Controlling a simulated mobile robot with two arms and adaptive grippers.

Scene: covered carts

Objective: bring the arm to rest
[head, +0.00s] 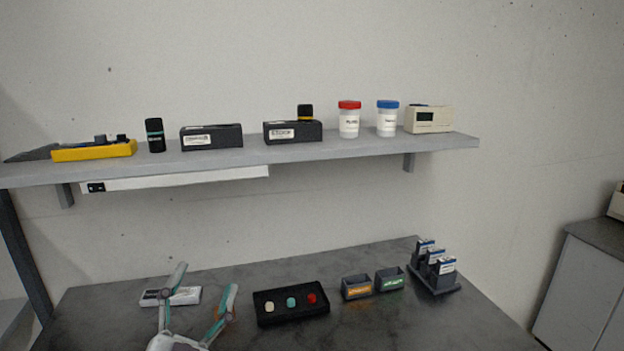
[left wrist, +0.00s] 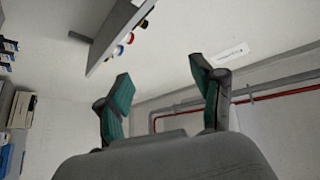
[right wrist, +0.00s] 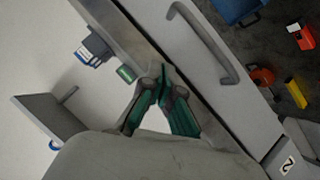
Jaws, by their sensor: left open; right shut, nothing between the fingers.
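My left gripper (head: 200,305) shows at the lower left of the head view, above the dark worktop (head: 400,325). Its fingers are spread wide with nothing between them. In the left wrist view the same gripper (left wrist: 160,95) is open and empty, with wall and shelf beyond it. My right gripper is outside the head view. In the right wrist view its green-padded fingertips (right wrist: 162,75) meet and hold nothing. A worktop edge and a drawer front with a handle (right wrist: 205,45) lie beyond it.
A black tray with three coloured knobs (head: 291,320), two small bins (head: 357,287) and a rack of boxes (head: 434,283) stand on the worktop. A white device (head: 185,296) lies behind the left gripper. A loaded shelf (head: 350,148) hangs above.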

